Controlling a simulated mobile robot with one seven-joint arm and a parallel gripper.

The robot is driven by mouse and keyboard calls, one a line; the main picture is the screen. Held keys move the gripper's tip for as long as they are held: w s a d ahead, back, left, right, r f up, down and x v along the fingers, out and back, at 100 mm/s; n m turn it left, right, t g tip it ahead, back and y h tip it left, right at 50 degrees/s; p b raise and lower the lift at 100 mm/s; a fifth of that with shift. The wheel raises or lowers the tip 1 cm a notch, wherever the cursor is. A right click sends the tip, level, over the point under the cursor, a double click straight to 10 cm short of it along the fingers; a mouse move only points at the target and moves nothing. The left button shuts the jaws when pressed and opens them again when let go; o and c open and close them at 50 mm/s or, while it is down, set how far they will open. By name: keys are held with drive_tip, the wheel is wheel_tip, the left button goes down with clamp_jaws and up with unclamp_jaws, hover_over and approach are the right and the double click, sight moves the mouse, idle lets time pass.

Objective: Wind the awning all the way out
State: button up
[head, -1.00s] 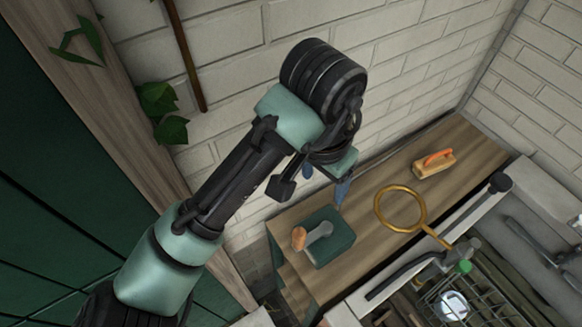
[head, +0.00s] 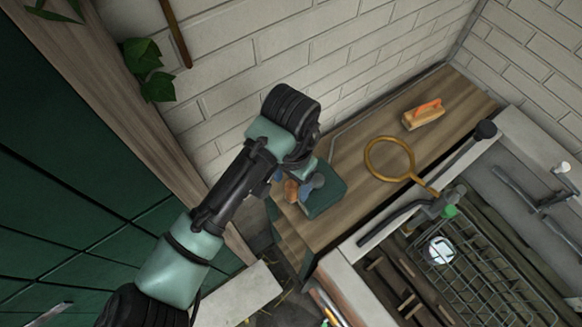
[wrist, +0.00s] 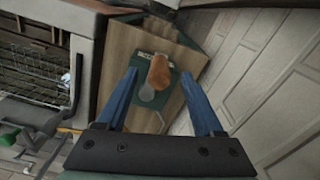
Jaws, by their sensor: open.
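The crank has a brown-orange handle (head: 291,190) on a grey arm (head: 314,182), set on a dark green box (head: 328,197) on the wooden counter. My gripper (head: 289,184) is over the crank at its handle end. In the wrist view, my gripper's (wrist: 158,76) two blue fingers are apart, and the handle (wrist: 160,70) shows between them. The grey arm (wrist: 147,92) also shows there. I cannot tell how far above the handle the fingertips are, or whether they touch it. I see no awning in either view.
A round yellow-rimmed hoop (head: 390,158) and a wooden block with an orange grip (head: 423,114) lie on the counter (head: 350,163). A wire rack (head: 470,270) is at the right. A brick wall (head: 330,50) stands behind; ivy leaves (head: 150,70) hang at the left.

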drive_tip(key=shift+f, duration=0.55)
